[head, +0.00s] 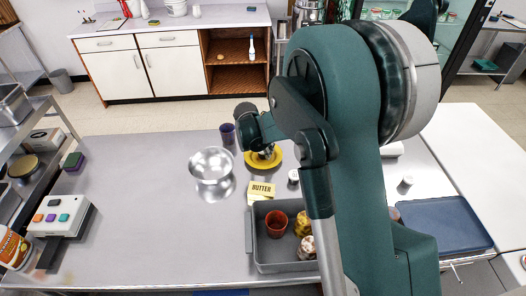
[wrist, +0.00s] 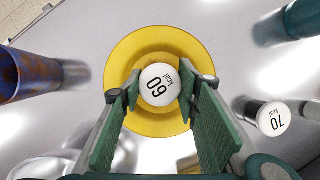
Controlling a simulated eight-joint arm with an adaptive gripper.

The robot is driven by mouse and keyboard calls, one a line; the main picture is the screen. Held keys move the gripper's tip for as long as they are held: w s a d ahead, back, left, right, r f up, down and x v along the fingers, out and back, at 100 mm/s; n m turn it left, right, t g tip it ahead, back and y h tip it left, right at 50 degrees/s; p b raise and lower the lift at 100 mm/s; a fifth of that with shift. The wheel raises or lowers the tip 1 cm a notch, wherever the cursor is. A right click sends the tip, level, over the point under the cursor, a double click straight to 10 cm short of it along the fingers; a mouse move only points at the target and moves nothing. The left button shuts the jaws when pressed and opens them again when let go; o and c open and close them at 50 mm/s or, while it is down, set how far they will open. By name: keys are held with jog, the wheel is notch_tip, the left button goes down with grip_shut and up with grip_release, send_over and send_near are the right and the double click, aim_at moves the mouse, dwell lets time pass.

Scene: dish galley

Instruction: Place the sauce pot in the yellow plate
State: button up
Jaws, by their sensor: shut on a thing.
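The sauce pot, a small round pot with a white top marked 60 kcal (wrist: 160,84), sits between my fingers in the wrist view. My gripper (wrist: 158,97) is shut on it. The yellow plate (wrist: 120,62) lies below, and the pot is seen over its middle; I cannot tell whether the pot touches the plate. In the head view my gripper (head: 264,150) is over the yellow plate (head: 274,160) and the pot is mostly hidden. A second pot, marked 70 kcal (wrist: 274,119), stands right of the plate in the wrist view.
A shiny metal bowl (head: 211,167) and a dark purple cup (head: 227,134) stand left of the plate. A yellow butter box (head: 262,190) and a grey bin (head: 249,238) holding a red cup (head: 276,223) and jars are nearer.

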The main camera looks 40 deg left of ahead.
jog(key=shift+f, duration=0.25)
jog(key=shift+f, duration=0.15)
jog(key=o, duration=0.9)
jog(key=shift+r, duration=0.2)
jog(key=shift+v, duration=6)
jog(key=shift+d, duration=0.1)
